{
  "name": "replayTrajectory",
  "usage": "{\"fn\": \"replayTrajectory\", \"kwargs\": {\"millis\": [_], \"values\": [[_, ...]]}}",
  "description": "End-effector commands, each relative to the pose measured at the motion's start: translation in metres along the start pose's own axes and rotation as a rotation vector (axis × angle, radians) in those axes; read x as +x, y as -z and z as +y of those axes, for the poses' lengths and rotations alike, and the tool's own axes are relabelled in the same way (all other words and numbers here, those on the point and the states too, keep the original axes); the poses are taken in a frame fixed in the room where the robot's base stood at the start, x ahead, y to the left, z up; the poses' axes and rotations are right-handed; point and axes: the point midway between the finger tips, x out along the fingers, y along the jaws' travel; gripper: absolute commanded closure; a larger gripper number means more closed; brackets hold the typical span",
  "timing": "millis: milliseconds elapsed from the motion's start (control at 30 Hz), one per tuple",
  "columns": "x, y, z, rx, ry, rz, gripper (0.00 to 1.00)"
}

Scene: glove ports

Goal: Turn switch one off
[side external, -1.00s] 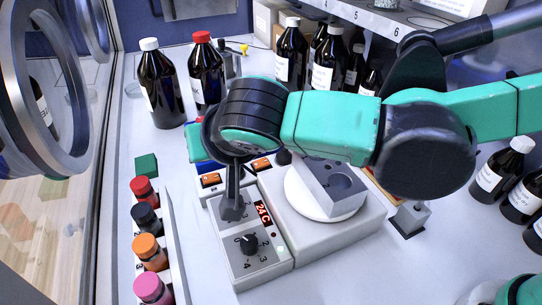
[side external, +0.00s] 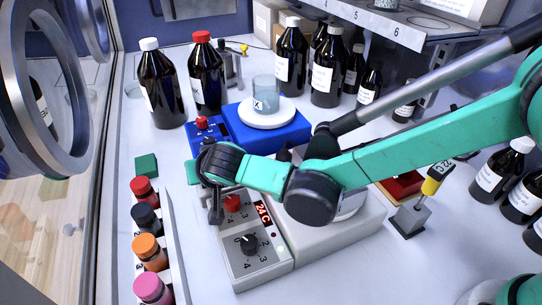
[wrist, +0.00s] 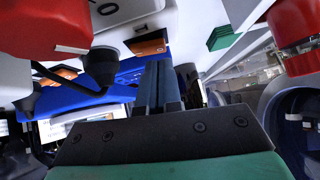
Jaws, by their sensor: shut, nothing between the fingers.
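An orange rocker switch (wrist: 150,43) shows on the white control box in the wrist view, just beyond my fingertips. A second orange patch (wrist: 65,73), likely the other rocker, is partly covered at the left. I cannot read which is switch one, or its position. My gripper (side external: 215,215) is shut and empty, pointing down at the left edge of the control box (side external: 258,272). Its closed fingers also show in the wrist view (wrist: 158,85). I cannot tell whether they touch the box.
A rack of capped vials (side external: 150,252) stands close on the left. Behind is a blue device (side external: 290,135) with a beaker (side external: 265,92). Dark bottles (side external: 160,90) stand farther back.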

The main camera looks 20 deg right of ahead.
Motion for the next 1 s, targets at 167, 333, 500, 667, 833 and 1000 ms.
{"fn": "replayTrajectory", "kwargs": {"millis": [167, 333, 500, 667, 833, 1000], "values": [[0.0037, -0.0040, 0.0000, 0.000, 0.000, 0.000, 1.00], [0.0035, -0.0040, 0.0000, 0.000, 0.000, 0.000, 1.00], [0.0050, -0.0054, -0.0009, -0.016, -0.015, 0.000, 1.00], [0.0066, -0.0070, -0.0011, -0.032, -0.033, -0.001, 1.00], [0.0066, -0.0071, -0.0003, -0.031, -0.034, -0.002, 1.00], [0.0058, -0.0062, 0.0057, -0.030, -0.036, -0.003, 1.00]]}}
